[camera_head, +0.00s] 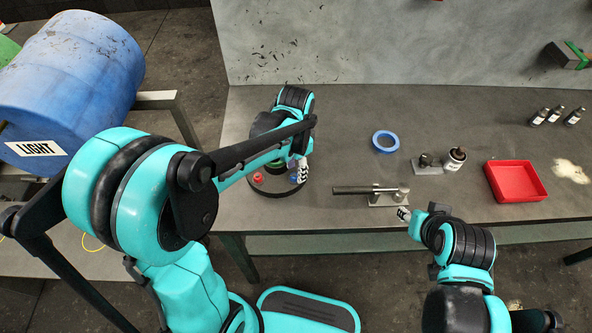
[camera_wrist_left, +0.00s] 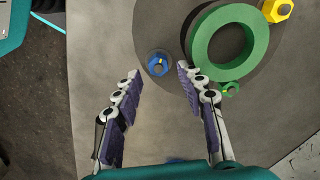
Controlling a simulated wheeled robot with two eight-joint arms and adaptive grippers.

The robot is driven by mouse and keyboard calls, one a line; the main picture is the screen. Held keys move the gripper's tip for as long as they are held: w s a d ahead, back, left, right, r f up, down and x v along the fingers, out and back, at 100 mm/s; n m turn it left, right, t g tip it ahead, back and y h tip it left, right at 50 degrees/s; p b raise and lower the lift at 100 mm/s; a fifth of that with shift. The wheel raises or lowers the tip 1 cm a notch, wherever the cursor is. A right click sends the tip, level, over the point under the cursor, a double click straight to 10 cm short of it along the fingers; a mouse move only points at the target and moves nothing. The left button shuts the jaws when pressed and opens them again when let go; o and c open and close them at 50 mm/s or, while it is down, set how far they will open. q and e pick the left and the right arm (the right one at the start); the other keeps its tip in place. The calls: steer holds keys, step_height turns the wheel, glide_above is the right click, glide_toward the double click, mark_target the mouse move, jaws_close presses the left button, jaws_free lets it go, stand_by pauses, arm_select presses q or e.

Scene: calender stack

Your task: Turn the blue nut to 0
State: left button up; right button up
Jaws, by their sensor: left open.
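The blue nut (camera_wrist_left: 157,64) shows in the left wrist view as a hexagon with a dark centre and a small pale mark. I see no finger closed on the nut. In the head view the left gripper (camera_head: 301,170) is over the right side of the round dark base, and the nut is largely hidden there. My right gripper (camera_head: 404,213) is near the table's front edge, its fingers barely visible.
A red nut (camera_head: 257,178) is left of the gripper. A tool with a handle (camera_head: 350,190), blue tape (camera_head: 376,140) and a red tray (camera_head: 542,185) are rightward.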

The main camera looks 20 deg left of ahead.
mark_target(294, 176)
arm_select(q)
step_height(294, 176, up, 6)
steer(key=shift+r, duration=0.1)
steer(key=shift+s, duration=0.1)
stand_by(0.6)
steer(key=shift+s+a+r, duration=0.15)
steer(key=shift+s+r, duration=0.1)
steer(key=s+a+r+n+t, duration=0.1)
steer(key=s+a+n+t, duration=0.3)
steer(key=s+n+t, duration=0.3)
steer(key=shift+s+a+r+n, duration=0.2)
steer(key=shift+s+r+n, duration=0.2)
steer(key=shift+s+n, duration=0.95)
steer(key=shift+s+m, duration=0.4)
steer(key=shift+m, duration=0.05)
